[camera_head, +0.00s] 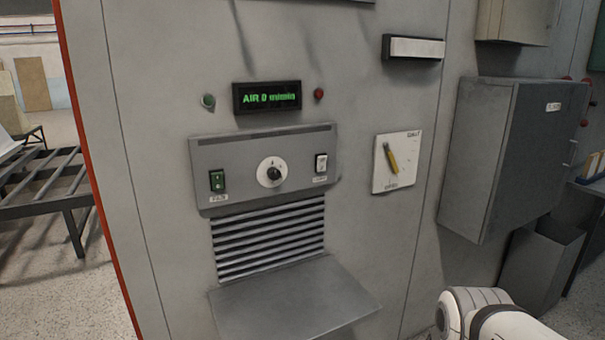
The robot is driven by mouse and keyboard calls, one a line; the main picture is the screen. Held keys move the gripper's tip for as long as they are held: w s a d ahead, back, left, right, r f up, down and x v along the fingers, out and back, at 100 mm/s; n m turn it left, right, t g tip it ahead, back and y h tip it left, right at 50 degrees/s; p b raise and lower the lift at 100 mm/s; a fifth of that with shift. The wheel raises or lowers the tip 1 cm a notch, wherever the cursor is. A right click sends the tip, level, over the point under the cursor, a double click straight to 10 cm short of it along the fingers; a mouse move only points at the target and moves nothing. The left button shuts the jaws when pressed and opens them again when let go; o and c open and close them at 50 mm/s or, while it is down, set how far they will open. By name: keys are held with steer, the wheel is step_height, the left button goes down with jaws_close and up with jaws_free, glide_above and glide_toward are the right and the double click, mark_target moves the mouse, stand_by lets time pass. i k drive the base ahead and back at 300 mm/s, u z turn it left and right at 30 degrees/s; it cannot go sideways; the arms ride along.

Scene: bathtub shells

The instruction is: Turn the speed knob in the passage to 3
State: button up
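The knob (273,173) is a small black knob on a round white dial, in the middle of a grey control panel (240,150) on the cabinet wall. The dial's markings are too small to read, so I cannot tell its setting. A display (267,97) above the panel reads "AIR 0" in green, with a unit I cannot read clearly. Part of my white arm shows at the lower right, well apart from the knob. My gripper is not in view.
Below are a louvred vent (268,240) and a protruding shelf (295,300). A plate with a yellow lever (391,158) is to the right. A grey box (480,150) juts out further right.

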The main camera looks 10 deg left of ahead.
mark_target(274, 173)
steer(key=z, duration=0.05)
steer(key=i, duration=0.95)
steer(key=u, duration=0.05)
